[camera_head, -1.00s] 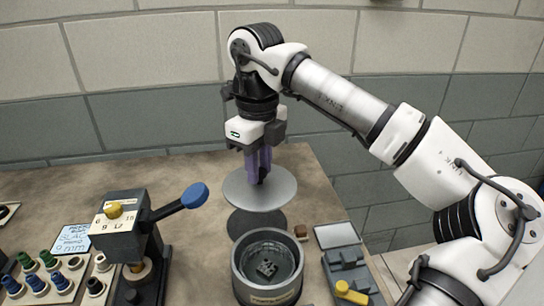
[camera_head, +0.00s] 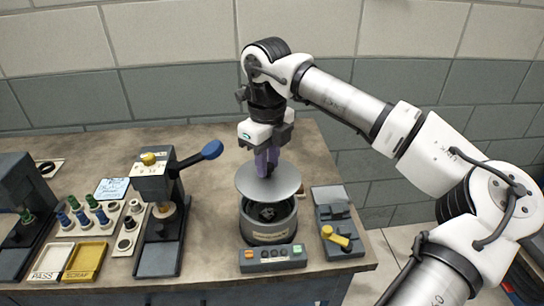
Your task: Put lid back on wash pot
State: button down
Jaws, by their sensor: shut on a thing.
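My gripper (camera_head: 268,168) points down with its purple fingers shut on the knob of the round grey lid (camera_head: 251,187); the fingers hide the knob. The lid is held tilted or level above the far part of the wash pot; I cannot tell its exact height. The wash pot (camera_head: 266,234) is a dark round pot with a pale label on its front, standing on the bench. Its near opening shows a dark part inside. The lid hides the far rim.
A button box (camera_head: 273,258) stands in front of the pot. A grey fixture with a yellow piece (camera_head: 338,238) is to its right. A lever press (camera_head: 163,225) with a blue-tipped handle stands left, beside pegs, a PASS tray (camera_head: 52,262) and a yellow SCRAP tray (camera_head: 86,262).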

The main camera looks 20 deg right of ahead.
aim_at(268, 183)
jog(key=shift+f+b, duration=2.05)
jog(key=shift+f, duration=1.15)
jog(key=shift+f+b, duration=0.2)
jog(key=shift+b, duration=0.6)
dwell(0.3)
jog(key=c, duration=0.6)
grip_release()
jog(key=shift+r, duration=0.1)
jog(key=shift+r+p, duration=2.15)
jog(key=shift+r, duration=1.3)
jog(key=shift+c, duration=0.5)
